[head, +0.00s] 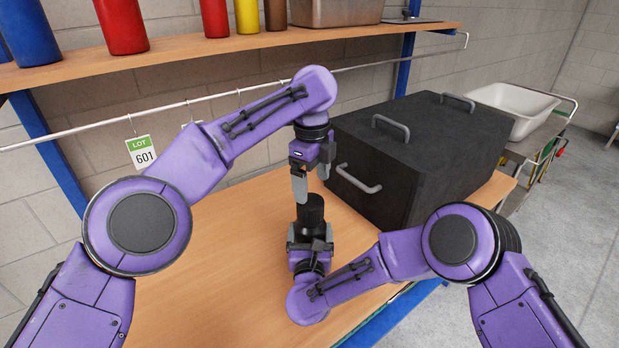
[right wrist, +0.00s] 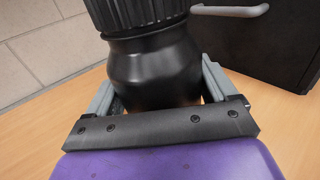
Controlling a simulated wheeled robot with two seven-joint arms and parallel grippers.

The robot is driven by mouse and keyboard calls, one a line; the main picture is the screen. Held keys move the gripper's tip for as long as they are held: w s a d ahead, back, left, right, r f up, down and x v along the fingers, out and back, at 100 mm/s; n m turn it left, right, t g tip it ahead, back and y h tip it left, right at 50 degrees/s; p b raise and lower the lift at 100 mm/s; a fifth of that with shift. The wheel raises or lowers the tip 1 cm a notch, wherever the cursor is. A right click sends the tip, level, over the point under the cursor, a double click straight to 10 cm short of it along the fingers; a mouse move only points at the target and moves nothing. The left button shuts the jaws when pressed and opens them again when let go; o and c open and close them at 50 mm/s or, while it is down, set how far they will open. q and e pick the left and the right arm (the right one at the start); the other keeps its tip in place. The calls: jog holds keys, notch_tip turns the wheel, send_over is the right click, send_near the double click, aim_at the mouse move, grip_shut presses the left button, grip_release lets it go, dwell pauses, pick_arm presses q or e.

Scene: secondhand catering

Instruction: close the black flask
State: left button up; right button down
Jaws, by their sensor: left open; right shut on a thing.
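The black flask (head: 311,212) stands upright on the wooden table, in front of the black box. My right gripper (head: 310,238) is shut on its body from the near side. In the right wrist view the fingers lie on either side of the flask body (right wrist: 155,72), and a ribbed black cap (right wrist: 140,14) sits at its top, cut off by the frame edge. My left gripper (head: 312,184) is open and empty, pointing down just above the flask, apart from the cap. Whether the cap is fully tight cannot be told.
A large black box with grey handles (head: 415,150) stands close behind and right of the flask. A shelf (head: 180,55) with red, blue and yellow bottles runs above the back. A rail (head: 85,136) with a tag (head: 143,153) hangs below it. The table's left part (head: 215,260) is clear.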

aim_at(310, 202)
pick_arm(q)
jog(key=n, duration=0.6)
jog(key=shift+a+r, duration=0.1)
jog(key=shift+r, duration=0.05)
jog(key=n, duration=0.7)
jog(key=shift+a+n, duration=0.1)
jog(key=shift+n, duration=0.2)
jog(key=shift+f, duration=4)
jog(key=c, duration=1.1)
jog(key=o, duration=1.3)
